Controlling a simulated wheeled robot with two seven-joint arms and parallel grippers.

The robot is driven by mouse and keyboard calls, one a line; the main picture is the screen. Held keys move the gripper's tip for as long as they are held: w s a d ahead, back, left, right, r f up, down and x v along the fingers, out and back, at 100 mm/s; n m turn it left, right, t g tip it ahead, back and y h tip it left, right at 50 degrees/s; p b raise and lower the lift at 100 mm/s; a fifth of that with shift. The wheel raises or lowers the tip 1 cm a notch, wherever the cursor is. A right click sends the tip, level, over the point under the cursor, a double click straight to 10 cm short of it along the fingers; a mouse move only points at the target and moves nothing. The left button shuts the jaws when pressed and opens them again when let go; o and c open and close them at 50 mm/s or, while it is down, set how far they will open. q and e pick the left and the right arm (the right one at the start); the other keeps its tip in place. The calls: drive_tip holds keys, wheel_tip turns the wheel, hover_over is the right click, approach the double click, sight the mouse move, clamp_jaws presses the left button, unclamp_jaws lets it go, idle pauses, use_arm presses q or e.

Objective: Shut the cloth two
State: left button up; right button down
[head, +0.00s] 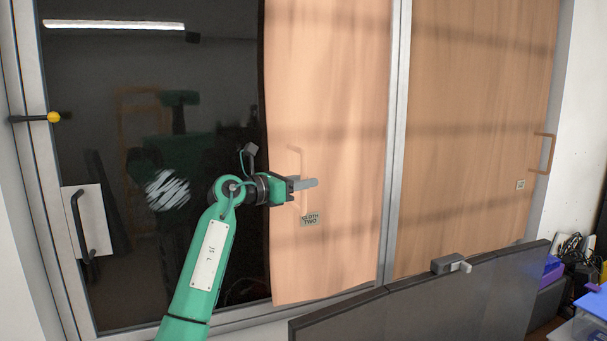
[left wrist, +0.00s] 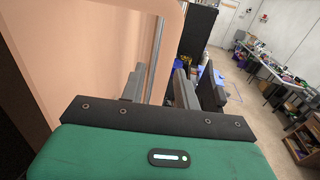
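Cloth two (head: 330,120) is a tan, wood-grained panel with a "CLOTH TWO" label (head: 310,219). It hangs over the right part of the left glass pane, and the pane's left part is dark and uncovered. A tan bar handle (head: 303,203) stands on the cloth. My left gripper (head: 309,183) is in front of the cloth, level with this handle and overlapping it. In the left wrist view the gripper's fingers (left wrist: 160,88) are apart with a gap between them. I cannot tell whether they touch the handle. My right gripper is in neither view.
A second tan panel (head: 475,130) with its own handle (head: 543,153) covers the right pane. A dark monitor (head: 420,300) stands below it, with a grey device (head: 450,263) on top. The dark glass (head: 110,120) and a black window handle (head: 80,225) are at left.

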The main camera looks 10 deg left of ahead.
use_arm(q)
drive_tip(key=shift+w+d, duration=0.15)
clamp_jaws()
drive_tip(key=w+a+b+v, duration=0.2)
drive_tip(key=b+v, duration=0.3)
drive_tip(key=v, duration=0.9)
drive_tip(key=w+a+b+v, duration=0.2)
drive_tip(key=b+v, duration=0.2)
drive_tip(key=v, duration=1.1)
drive_tip(key=w+a+b+v, duration=0.2)
drive_tip(key=b+v, duration=0.3)
drive_tip(key=v, duration=1)
drive_tip(key=shift+r+b, duration=0.2)
drive_tip(key=shift+b, duration=0.1)
unclamp_jaws()
